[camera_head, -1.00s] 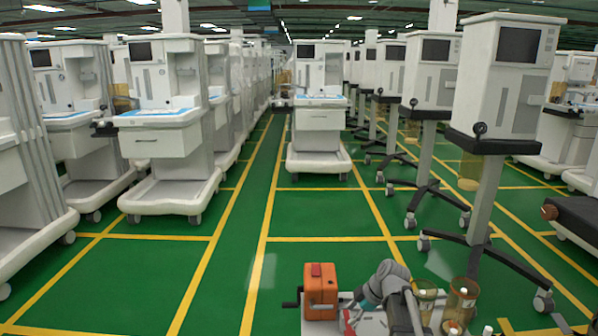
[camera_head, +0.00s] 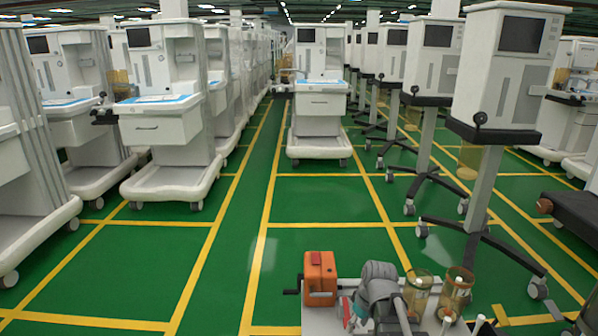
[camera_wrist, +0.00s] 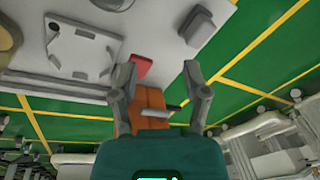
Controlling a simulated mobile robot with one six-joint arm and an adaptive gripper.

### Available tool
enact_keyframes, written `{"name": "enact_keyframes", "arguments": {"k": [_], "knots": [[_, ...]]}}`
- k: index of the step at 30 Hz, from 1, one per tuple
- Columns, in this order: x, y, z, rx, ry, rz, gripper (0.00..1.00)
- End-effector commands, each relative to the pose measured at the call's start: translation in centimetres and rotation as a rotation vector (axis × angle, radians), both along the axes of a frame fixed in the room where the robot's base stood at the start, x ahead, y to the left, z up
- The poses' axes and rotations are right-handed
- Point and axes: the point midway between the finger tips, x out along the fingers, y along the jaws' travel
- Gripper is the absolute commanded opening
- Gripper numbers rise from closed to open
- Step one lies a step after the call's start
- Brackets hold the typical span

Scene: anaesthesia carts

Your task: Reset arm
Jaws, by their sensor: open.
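My arm is folded low over my own top surface at the bottom of the head view; the gripper's fingers are not clear there. In the wrist view my gripper (camera_wrist: 158,88) is open, its two grey fingers spread apart with nothing held between them. An orange box with a dark crank handle (camera_head: 320,277) stands left of my arm on the white surface. It also shows in the wrist view (camera_wrist: 150,103), behind the gap between the fingers. A small red block (camera_wrist: 141,67) lies near the left finger, apart from it as far as I can tell.
Amber transparent jars (camera_head: 417,292) stand right of my arm. A white anaesthesia cart (camera_head: 318,105) stands ahead in the aisle. Rows of carts line the left (camera_head: 165,125) and pole-mounted units the right (camera_head: 505,75). Green floor with yellow lines is clear between them.

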Motion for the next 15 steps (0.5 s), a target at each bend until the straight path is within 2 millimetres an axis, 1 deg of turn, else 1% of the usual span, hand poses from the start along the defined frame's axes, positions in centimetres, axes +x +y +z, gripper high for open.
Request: {"name": "enact_keyframes", "arguments": {"k": [1,4,9,15], "knots": [[-0.9,0.0,0.4,-0.017,0.016,-0.058,0.6],[-2.0,-0.2,0.7,-0.056,0.043,-0.176,0.6],[-3.4,-0.5,1.1,-0.103,0.07,-0.334,0.6],[-4.5,-0.8,1.5,-0.144,0.085,-0.47,0.6]]}}
